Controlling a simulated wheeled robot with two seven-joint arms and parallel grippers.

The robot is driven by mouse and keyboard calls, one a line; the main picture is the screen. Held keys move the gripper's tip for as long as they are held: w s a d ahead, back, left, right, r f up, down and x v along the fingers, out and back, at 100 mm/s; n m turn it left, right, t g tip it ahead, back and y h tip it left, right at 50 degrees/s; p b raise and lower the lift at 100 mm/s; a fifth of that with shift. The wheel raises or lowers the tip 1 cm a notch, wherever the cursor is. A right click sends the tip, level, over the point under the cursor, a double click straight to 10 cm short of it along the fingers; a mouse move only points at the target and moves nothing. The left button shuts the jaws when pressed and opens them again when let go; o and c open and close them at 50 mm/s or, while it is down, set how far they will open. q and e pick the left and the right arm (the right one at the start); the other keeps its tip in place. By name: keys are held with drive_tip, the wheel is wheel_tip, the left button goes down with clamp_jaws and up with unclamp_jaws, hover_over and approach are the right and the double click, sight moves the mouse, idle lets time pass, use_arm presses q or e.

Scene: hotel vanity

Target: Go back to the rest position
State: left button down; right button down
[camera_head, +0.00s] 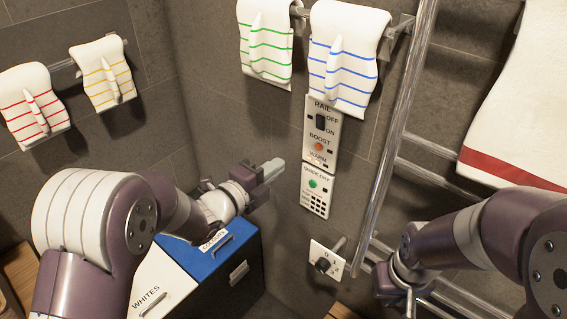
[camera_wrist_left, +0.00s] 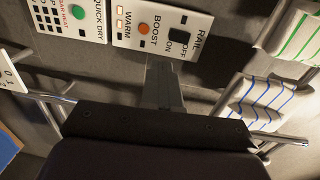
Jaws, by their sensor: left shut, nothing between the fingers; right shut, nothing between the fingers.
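My left gripper (camera_head: 274,169) is shut and empty. It is raised in front of the wall, just left of the white control panel (camera_head: 322,132), above the laundry hamper. In the left wrist view its closed fingers (camera_wrist_left: 163,85) point toward the panel (camera_wrist_left: 150,22), with BOOST and RAIL OFF markings near the tips. I cannot tell whether the tips touch it. My right gripper (camera_head: 409,303) is low at the lower right, pointing down in front of the chrome rails, shut and empty; its tips are partly cut off by the frame edge.
The hamper has a white WHITES lid (camera_head: 160,285) and a blue lid (camera_head: 215,255). A dial plate (camera_head: 326,261) is on the wall beside a chrome ladder rail (camera_head: 395,150). Striped towels (camera_head: 345,60) hang above, and red-striped (camera_head: 33,105) and yellow-striped (camera_head: 103,75) ones hang left.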

use_arm(q)
drive_tip(key=s+a+f+n+g+y, duration=0.5)
drive_tip(key=a+f+n+y, duration=0.35)
drive_tip(key=f+n, duration=0.4)
drive_tip(key=s+a+n+g+y, duration=0.1)
drive_tip(key=s+a+n+g, duration=0.1)
drive_tip(key=s+n, duration=0.4)
drive_tip(key=s+a+r+n+g, duration=0.1)
drive_tip(key=s+n+g, duration=0.4)
drive_tip(key=s, duration=0.5)
drive_tip(key=shift+s+a+n+g+y, duration=0.3)
drive_tip(key=shift+a+n+y, duration=0.05)
drive_tip(key=shift+a+n, duration=0.35)
use_arm(e)
drive_tip(key=shift+w+d+f, duration=0.1)
drive_tip(key=shift+w, duration=0.15)
use_arm(q)
drive_tip(key=shift+s, duration=0.1)
use_arm(e)
drive_tip(key=shift+s, duration=0.15)
